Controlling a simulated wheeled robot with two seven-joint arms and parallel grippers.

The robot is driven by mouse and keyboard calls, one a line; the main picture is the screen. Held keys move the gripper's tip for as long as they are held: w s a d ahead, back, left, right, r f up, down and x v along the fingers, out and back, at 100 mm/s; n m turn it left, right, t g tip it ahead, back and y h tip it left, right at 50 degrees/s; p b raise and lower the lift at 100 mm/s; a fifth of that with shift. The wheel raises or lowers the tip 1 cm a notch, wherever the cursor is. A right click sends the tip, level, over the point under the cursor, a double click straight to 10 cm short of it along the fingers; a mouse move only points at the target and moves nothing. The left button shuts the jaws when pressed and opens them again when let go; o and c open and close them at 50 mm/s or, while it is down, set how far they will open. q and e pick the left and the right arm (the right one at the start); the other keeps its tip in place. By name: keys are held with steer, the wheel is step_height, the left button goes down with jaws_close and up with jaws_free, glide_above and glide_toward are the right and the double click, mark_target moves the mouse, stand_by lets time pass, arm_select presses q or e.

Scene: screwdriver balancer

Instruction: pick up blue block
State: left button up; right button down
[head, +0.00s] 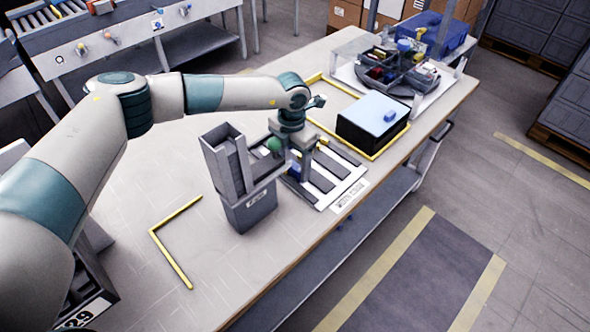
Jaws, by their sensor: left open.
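My left arm reaches in from the left. My left gripper (298,164) points down over the slotted rack on the table and is open. A small blue block (294,171) shows low beside its fingers, partly hidden by them. I cannot tell whether the fingers touch it. My right gripper is not in view.
A grey stepped bin (249,208) stands just left of the gripper, close to it. A black box (372,125) with a light blue top piece sits right of the rack inside yellow tape. A round carousel (388,72) stands at the back.

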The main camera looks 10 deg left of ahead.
mark_target(294, 167)
arm_select(q)
steer(key=c, duration=1.1)
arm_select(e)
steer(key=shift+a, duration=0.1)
arm_select(q)
steer(key=shift+r, duration=0.2)
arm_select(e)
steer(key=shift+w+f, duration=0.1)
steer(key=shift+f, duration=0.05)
